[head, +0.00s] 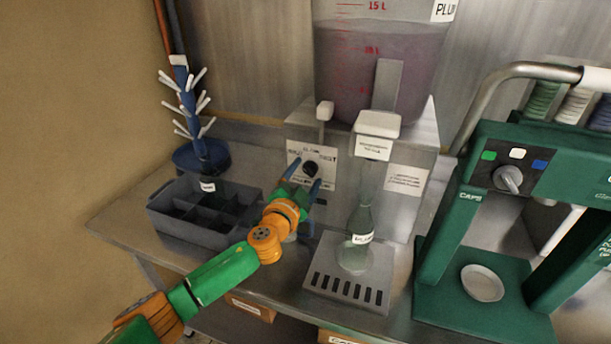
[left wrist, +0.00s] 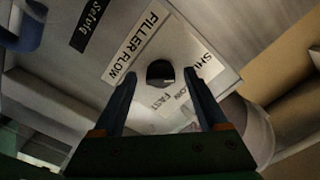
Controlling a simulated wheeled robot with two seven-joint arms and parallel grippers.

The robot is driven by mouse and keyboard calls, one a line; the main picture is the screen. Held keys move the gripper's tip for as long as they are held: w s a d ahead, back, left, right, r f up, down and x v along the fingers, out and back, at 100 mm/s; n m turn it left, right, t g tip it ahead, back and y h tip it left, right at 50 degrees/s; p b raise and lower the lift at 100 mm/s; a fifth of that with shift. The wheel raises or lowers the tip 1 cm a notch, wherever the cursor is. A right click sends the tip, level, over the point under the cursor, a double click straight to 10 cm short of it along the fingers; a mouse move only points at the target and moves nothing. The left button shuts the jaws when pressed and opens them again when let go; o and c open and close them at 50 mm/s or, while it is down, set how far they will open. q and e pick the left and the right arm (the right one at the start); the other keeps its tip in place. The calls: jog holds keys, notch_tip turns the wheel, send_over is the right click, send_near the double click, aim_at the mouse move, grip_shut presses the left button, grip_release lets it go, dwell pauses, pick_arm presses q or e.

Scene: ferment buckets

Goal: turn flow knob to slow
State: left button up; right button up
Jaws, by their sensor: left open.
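The flow knob (head: 310,168) is a small black round knob on a white label plate on the filler's front. It also shows in the left wrist view (left wrist: 160,72), with the words FILLER FLOW, SHUT and FAST near it and another word partly hidden. I cannot tell for sure where the knob points. My left gripper (head: 304,176) is open in front of the plate. In the left wrist view its blue fingers (left wrist: 160,78) stand on either side of the knob, with a gap showing on both sides. My right gripper is not in view.
A clear bottle (head: 360,225) stands on the slotted drip tray (head: 345,290) right of my left gripper. A grey divided crate (head: 180,235) and a blue drying tree (head: 187,110) are to the left. A green capping machine (head: 455,210) stands at the right.

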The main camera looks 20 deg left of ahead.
pick_arm(q)
jog(key=shift+s+r, duration=0.1)
jog(key=shift+s, duration=0.05)
jog(key=shift+c, duration=1.1)
grip_shut()
jog(key=shift+m, duration=0.3)
jog(key=m, duration=0.3)
jog(key=shift+r+m+p, duration=0.15)
jog(key=shift+m+p, duration=0.15)
jog(key=shift+p, duration=0.1)
jog(key=shift+r+m+p, duration=0.1)
jog(key=shift+m+p, duration=0.3)
jog(key=shift+m, duration=1.8)
jog(key=shift+o, duration=0.6)
grip_release()
jog(key=shift+o, duration=0.5)
jog(key=shift+f, duration=0.2)
